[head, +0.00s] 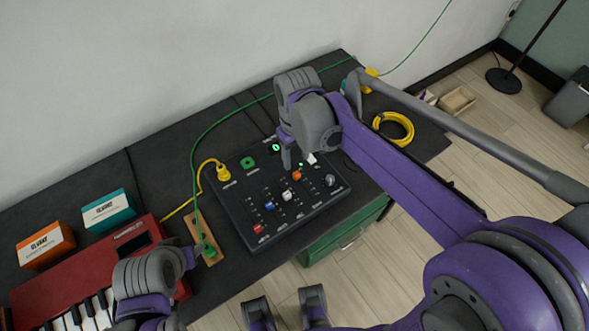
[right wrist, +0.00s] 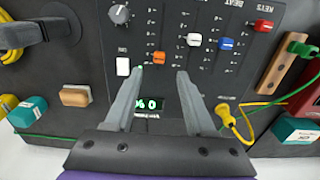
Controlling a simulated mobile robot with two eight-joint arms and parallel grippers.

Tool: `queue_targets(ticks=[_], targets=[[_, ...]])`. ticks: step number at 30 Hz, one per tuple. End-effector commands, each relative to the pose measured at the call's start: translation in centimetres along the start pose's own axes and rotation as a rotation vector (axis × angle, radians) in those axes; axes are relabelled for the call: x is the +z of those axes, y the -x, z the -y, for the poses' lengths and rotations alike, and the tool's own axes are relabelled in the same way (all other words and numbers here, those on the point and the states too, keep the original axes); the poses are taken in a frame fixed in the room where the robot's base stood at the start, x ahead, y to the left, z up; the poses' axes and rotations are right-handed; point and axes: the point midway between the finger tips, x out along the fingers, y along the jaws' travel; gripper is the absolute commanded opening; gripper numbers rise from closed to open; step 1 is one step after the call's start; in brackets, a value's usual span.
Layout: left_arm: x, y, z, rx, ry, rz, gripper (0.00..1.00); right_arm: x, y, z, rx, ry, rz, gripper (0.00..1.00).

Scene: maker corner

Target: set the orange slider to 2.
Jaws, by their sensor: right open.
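The orange slider (head: 297,175) is on the black control panel (head: 240,212), with its cap near one end of its slot. It also shows in the right wrist view (right wrist: 159,57), just beyond and between the fingertips. My right gripper (right wrist: 160,72) is open above the panel, with a finger to each side of the orange cap's line. I cannot tell whether it touches the panel. The scale numbers are too small to read. My left gripper (head: 190,258) is by the green plug at the lower left; its jaws cannot be made out.
White (right wrist: 194,39), blue (right wrist: 227,43) and red (right wrist: 263,25) sliders sit beside the orange one. A grey knob (right wrist: 120,14) and white switch (right wrist: 123,66) are on its other side. A lit green display (right wrist: 150,103) lies between the fingers. A red keyboard (head: 85,265) stands left.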

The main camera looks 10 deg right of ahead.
Motion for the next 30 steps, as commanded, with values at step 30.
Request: queue_targets(ticks=[30], targets=[[0.5, -0.8, 0.0, 0.000, 0.000, 0.003, 0.50, 0.0, -7.4, 0.0, 0.000, -0.001, -0.001, 0.17]])
